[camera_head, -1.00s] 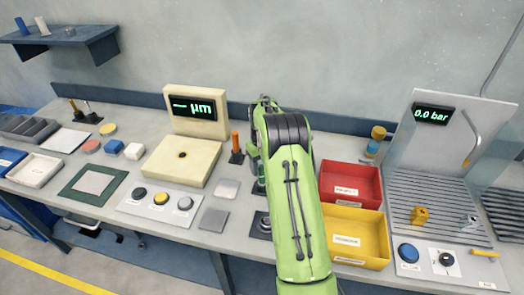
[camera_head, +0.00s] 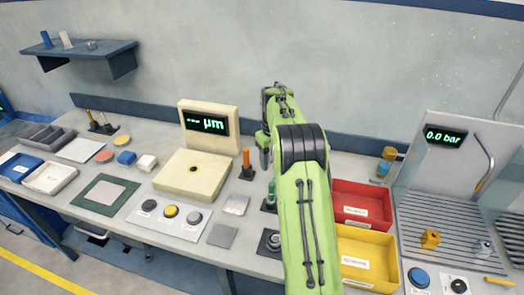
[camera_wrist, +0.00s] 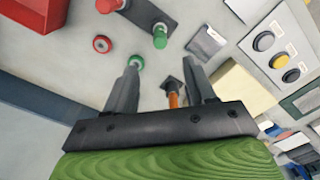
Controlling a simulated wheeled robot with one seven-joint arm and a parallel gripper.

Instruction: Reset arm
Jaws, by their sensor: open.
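My arm is green and reaches up over the bench in the head view. My gripper (camera_head: 265,150) hangs above the bench, between the measuring device and the red bin, partly hidden by my own arm. In the wrist view my gripper (camera_wrist: 163,78) shows two dark fingers spread apart with nothing between their tips. An orange-handled tool (camera_wrist: 173,99) in a dark holder shows beyond and below the gap. No object is held.
The cream device with the µm display (camera_head: 206,123) stands left of my gripper. The orange-handled tool (camera_head: 246,160) and a green-handled tool (camera_head: 271,192) stand near it. A red bin (camera_head: 362,204) and a yellow bin (camera_head: 367,257) lie right of my arm.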

